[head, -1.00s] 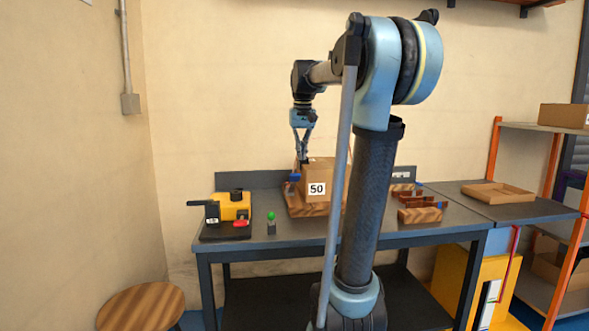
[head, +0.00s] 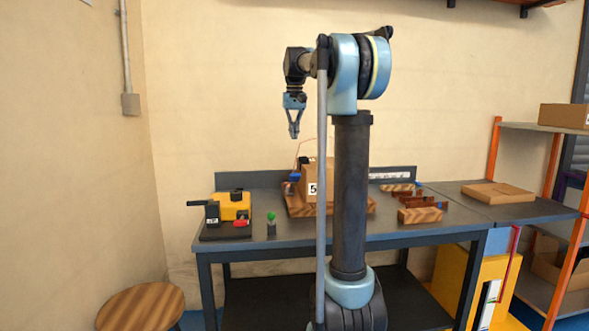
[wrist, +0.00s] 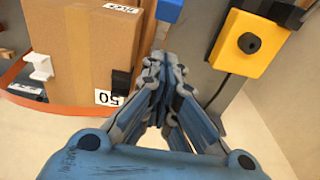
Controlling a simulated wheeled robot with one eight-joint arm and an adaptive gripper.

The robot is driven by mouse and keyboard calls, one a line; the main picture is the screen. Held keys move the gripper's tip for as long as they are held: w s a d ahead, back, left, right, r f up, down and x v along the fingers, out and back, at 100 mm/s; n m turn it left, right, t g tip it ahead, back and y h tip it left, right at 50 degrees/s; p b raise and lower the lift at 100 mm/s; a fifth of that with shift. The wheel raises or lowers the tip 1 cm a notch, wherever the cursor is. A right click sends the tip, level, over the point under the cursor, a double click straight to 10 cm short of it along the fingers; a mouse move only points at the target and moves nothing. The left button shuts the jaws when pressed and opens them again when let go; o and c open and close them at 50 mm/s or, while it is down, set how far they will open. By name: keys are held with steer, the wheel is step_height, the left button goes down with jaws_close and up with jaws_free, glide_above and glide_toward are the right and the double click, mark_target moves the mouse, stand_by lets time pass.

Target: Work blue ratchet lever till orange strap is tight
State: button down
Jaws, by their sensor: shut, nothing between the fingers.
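The blue ratchet lever (head: 295,178) is at the left side of the cardboard box (head: 310,186), on a wooden pallet (head: 355,205). A blue block, likely the lever's end, shows at the top of the wrist view (wrist: 168,10). The orange strap (head: 299,147) stands up in a loose, thin loop above the box. In the wrist view an orange band (wrist: 40,106) bows out from the box's side. My gripper (head: 294,136) is shut and empty, pointing down in the air above the lever and apart from it. Its closed fingers also show in the wrist view (wrist: 155,65).
A yellow machine (head: 235,206) with a black handle stands on the bench's left. A small green-topped part (head: 271,218) is between it and the pallet. A stool (head: 140,308) stands front left.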

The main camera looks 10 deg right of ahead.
steer(key=f, duration=0.8)
steer(key=s+f, duration=0.1)
steer(key=f, duration=0.3)
steer(key=shift+f, duration=0.15)
steer(key=shift+s+f, duration=0.35)
steer(key=shift+f, duration=0.05)
steer(key=shift+a, duration=0.1)
